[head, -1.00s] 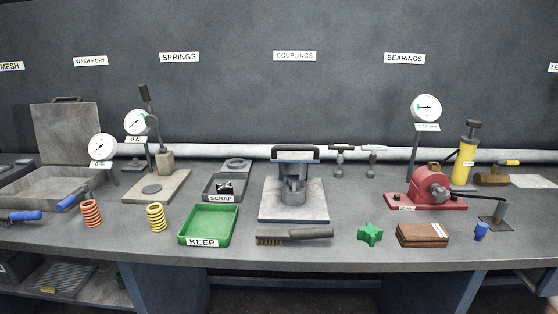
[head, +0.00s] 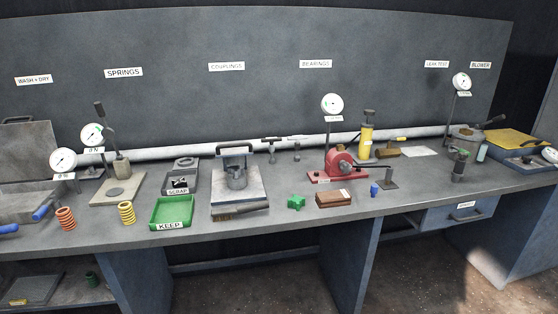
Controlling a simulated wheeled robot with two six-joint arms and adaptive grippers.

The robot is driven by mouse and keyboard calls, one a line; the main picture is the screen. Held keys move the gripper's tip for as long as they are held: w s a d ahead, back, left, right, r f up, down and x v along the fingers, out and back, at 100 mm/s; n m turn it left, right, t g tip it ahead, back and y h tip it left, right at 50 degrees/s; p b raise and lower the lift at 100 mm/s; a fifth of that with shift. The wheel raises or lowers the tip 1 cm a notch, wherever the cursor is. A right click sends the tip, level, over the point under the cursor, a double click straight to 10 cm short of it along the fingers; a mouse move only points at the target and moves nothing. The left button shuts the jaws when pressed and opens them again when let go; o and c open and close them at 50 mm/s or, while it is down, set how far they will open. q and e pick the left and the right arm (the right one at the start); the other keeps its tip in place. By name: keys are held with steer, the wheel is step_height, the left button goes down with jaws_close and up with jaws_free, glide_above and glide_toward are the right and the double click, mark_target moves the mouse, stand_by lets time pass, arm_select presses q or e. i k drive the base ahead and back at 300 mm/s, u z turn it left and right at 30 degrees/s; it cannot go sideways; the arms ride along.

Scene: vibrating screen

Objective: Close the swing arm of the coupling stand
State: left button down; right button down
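The coupling stand (head: 238,197) stands on the bench below the COUPLINGS sign, left of centre in the head view. It has a pale square base plate, a grey cylindrical coupling (head: 236,177) in its middle, and an upright frame with a dark bar handle (head: 234,149) across the top. I take this handled frame to be the swing arm, but I cannot tell whether it is open or latched. Neither of my grippers is in view.
A brush (head: 240,212) lies along the stand's front edge. The green KEEP tray (head: 172,212) and SCRAP tray (head: 180,184) are to its left. Two T-handled tools (head: 271,150) stand behind.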

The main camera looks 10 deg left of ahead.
mark_target(235, 152)
steer(key=z, duration=0.3)
steer(key=k, duration=0.4)
steer(key=u, duration=1.1)
steer(key=i, duration=0.9)
steer(key=u, duration=0.45)
